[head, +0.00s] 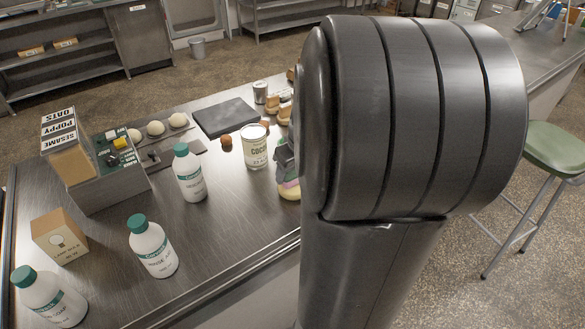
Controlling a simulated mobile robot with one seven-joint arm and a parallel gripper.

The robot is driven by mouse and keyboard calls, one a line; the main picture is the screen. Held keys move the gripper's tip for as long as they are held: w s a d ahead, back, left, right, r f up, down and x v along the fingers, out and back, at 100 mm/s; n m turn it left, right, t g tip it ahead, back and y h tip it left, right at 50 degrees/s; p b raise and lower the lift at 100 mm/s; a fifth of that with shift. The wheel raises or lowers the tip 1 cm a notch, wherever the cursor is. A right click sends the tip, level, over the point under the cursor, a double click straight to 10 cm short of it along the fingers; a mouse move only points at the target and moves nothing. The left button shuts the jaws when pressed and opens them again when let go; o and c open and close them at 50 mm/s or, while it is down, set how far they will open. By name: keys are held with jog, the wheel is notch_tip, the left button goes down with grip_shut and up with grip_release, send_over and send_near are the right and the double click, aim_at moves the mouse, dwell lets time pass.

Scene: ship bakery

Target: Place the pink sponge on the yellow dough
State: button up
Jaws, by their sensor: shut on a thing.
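My arm covers most of the right half of the head view. Only a small part of my gripper (285,158) shows at the arm's left edge, low over the counter. It is shut on the pink sponge (288,184), of which a thin pink strip shows. The yellow dough (289,194) shows directly below the pink strip, at the counter's right side. Its right part is hidden behind my arm. I cannot tell whether sponge and dough touch.
A cocoa can (255,147) stands just left of my gripper, with a white bottle (190,174) farther left. Behind are a dark slab (225,117), dough balls (155,128) and bread rolls (284,112). Boxes and more bottles stand at left. A green stool (556,147) stands right.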

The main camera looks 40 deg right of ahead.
jog(key=shift+f, duration=0.1)
jog(key=o, duration=0.9)
jog(key=shift+o, duration=0.2)
jog(key=v, duration=1.2)
jog(key=s+a+t, duration=0.1)
jog(key=s+a, duration=0.3)
jog(key=a, duration=0.6)
jog(key=s+a+t, duration=0.1)
jog(key=s+a, duration=0.4)
jog(key=a, duration=0.5)
jog(key=shift+f, duration=0.3)
